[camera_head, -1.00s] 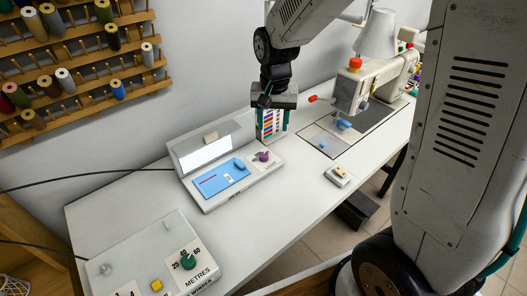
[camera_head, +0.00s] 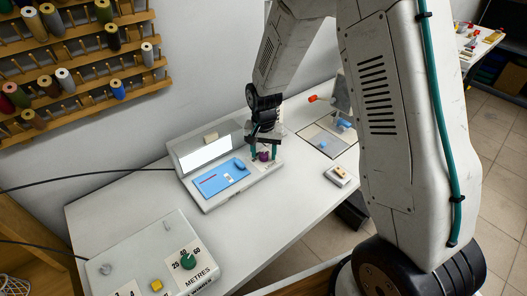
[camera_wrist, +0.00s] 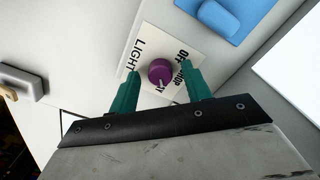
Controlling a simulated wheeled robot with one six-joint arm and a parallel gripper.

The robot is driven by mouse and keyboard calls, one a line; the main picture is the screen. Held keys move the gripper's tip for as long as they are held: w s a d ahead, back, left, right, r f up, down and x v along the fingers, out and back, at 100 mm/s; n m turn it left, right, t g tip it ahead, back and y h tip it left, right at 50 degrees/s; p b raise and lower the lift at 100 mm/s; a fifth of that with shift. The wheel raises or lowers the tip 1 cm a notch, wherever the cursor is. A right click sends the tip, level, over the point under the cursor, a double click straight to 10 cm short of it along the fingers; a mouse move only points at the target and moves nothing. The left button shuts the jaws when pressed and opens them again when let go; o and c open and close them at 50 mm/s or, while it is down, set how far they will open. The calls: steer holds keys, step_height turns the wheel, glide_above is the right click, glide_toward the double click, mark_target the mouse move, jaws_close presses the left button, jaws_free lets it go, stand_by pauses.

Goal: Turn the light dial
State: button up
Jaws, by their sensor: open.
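The light dial is a purple knob (camera_wrist: 161,72) on a white label plate (camera_wrist: 165,50) with the words LIGHT and OFF. In the head view the purple dial (camera_head: 264,156) is at the right end of the control box, partly hidden by my gripper. My gripper (camera_wrist: 160,80) is open, with one green finger on each side of the dial in the wrist view. A gap shows between each finger and the knob. In the head view my gripper (camera_head: 263,153) points down at the dial. I cannot tell how deep the fingertips reach around it.
The control box (camera_head: 205,202) has a blue panel (camera_head: 221,178) and a lit white screen (camera_head: 206,152). A small beige-topped switch box (camera_head: 338,176) lies to its right. A METRES box with a green dial (camera_head: 188,260) stands at the front left. The table between them is clear.

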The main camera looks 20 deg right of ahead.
steer(key=c, duration=1)
steer(key=shift+n, duration=0.4)
steer(key=n, duration=0.3)
steer(key=shift+n, duration=0.4)
steer(key=n, duration=0.4)
steer(key=shift+d, duration=0.1)
steer(key=n, duration=0.7)
steer(key=shift+w+n, duration=0.1)
steer(key=shift+n, duration=0.3)
steer(key=n, duration=0.6)
